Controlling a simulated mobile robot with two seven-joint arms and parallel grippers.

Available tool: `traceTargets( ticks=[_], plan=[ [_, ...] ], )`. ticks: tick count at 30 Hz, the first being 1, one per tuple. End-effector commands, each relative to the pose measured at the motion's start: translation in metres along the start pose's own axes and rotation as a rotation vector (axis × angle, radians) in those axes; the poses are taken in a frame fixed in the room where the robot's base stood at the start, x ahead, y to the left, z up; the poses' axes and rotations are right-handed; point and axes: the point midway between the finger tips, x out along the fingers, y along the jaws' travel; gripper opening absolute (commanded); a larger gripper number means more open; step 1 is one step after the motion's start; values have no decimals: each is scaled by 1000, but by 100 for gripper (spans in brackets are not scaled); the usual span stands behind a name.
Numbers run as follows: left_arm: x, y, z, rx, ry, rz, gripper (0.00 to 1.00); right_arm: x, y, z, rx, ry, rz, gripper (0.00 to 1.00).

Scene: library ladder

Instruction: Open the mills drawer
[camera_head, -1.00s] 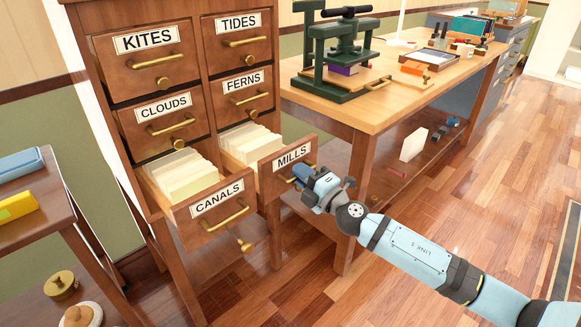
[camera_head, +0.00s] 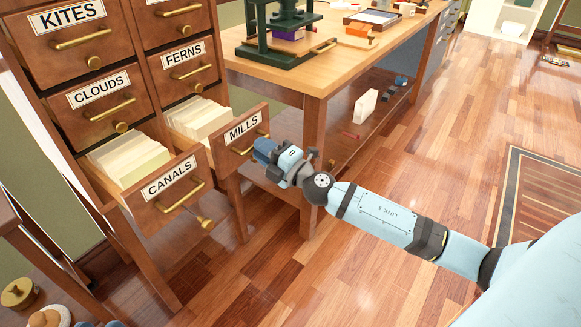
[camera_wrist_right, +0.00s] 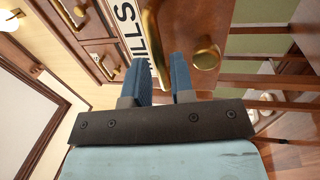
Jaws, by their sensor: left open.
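The MILLS drawer (camera_head: 239,134) stands pulled out at the right of the bottom row of a wooden card cabinet, with cream cards showing inside. My right gripper (camera_head: 262,151) is at its front in the head view. A round brass knob (camera_wrist_right: 206,54) is beside the right finger. The blue tips of my left gripper (camera_head: 98,323) just show at the bottom left edge of the head view, away from the drawer.
The CANALS drawer (camera_head: 170,183) beside it is also pulled out. The CLOUDS (camera_head: 101,95) and FERNS (camera_head: 185,58) drawers above are shut. A wooden workbench (camera_head: 316,85) with a green press stands close right. Open floor (camera_head: 440,130) lies further right.

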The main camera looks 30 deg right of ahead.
Motion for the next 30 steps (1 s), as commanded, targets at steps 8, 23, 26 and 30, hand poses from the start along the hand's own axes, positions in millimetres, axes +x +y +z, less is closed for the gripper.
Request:
traceTargets(
  ticks=[8, 23, 26, 30],
  plan=[
    [2, -4, 1, 36, 20, -2, 43, -55, -3, 0, 4, -2, -2, 23],
    [4, -9, -9, 107, 67, -2, 43, -112, 0, 0, 0, -2, 0, 23],
    [5, -10, -10, 110, 71, -2, 43, -113, 0, 0, 0, -1, 0, 23],
    [6, -10, -10, 110, 69, -3, 43, -113, 0, 0, 0, -1, 0, 23]
  ],
)
